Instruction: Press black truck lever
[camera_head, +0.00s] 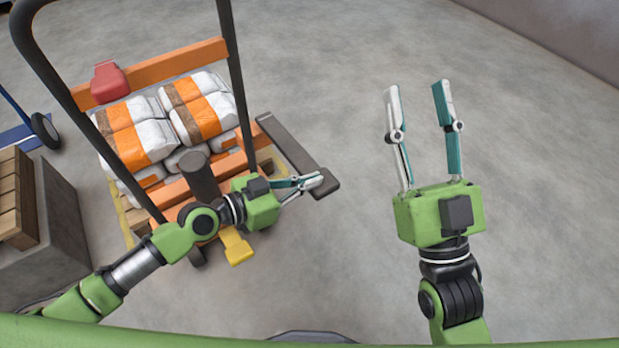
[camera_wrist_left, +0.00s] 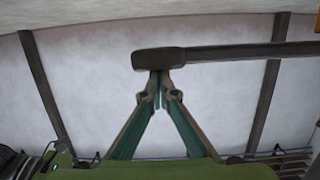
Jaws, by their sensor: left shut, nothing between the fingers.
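The black lever (camera_head: 296,152) is a dark bar that sticks out from the right side of the orange hand truck (camera_head: 150,70) and ends in a thicker block. My left gripper (camera_head: 316,181) is shut and empty, its fingertips at the lever's thick end. In the left wrist view the lever (camera_wrist_left: 235,52) runs across the top, and the closed fingertips (camera_wrist_left: 158,78) meet right at its block end. I cannot tell whether they touch it. My right gripper (camera_head: 416,88) is open and empty, apart from the truck over bare floor.
The truck carries white and orange bags (camera_head: 135,130) between black handle posts. A red part (camera_head: 109,82) sits on its upper orange bar, and a yellow pedal (camera_head: 236,246) is low in front. A grey block (camera_head: 60,220) stands at left. The floor at right is clear.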

